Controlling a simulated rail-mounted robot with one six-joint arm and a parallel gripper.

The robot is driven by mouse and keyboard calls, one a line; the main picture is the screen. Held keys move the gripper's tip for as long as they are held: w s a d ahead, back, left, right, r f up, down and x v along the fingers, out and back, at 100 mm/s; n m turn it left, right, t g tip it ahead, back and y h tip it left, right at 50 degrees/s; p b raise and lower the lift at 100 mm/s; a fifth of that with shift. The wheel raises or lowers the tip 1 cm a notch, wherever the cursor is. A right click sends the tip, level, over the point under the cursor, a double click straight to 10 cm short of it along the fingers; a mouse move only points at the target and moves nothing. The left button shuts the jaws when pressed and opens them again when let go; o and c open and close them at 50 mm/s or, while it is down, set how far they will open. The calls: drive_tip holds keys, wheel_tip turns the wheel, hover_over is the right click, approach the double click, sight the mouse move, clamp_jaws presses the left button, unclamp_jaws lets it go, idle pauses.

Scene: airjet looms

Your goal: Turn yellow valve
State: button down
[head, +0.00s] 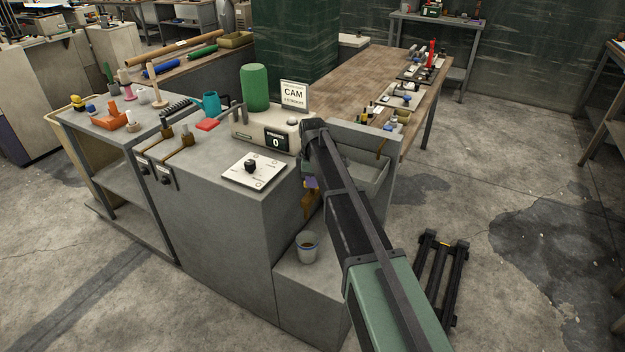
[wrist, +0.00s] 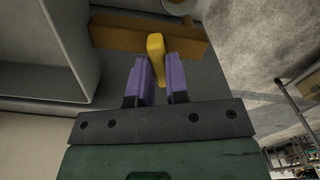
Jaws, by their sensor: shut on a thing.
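The yellow valve (wrist: 156,45) shows in the wrist view as a narrow handle standing out in front of a brown bar (wrist: 112,34). My gripper (wrist: 158,66) has two purple fingers, one on each side of the handle, shut on it. The handle's lower end lies between the fingers; its upper end sticks out past the fingertips. In the head view a little purple of my gripper (head: 311,183) shows beside the grey cabinet's right side, above a brown part (head: 310,205). My arm hides most of that spot, and the yellow handle cannot be made out there.
The grey cabinet (head: 215,215) carries a dial plate (head: 255,169) and a counter box (head: 262,130). A grey sink-like tray (head: 365,172) is close behind my arm. A cup (head: 307,246) stands on a low grey ledge below. Open floor lies to the right, with a black rack (head: 440,275).

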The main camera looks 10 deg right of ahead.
drive_tip(key=m, duration=0.3)
drive_tip(key=c, duration=1.5)
unclamp_jaws()
drive_tip(key=shift+m, duration=0.3)
drive_tip(key=o, duration=0.4)
wheel_tip(320, 180, up, 6)
drive_tip(key=p, duration=0.6)
wheel_tip(320, 180, up, 11)
drive_tip(key=p, duration=1.1)
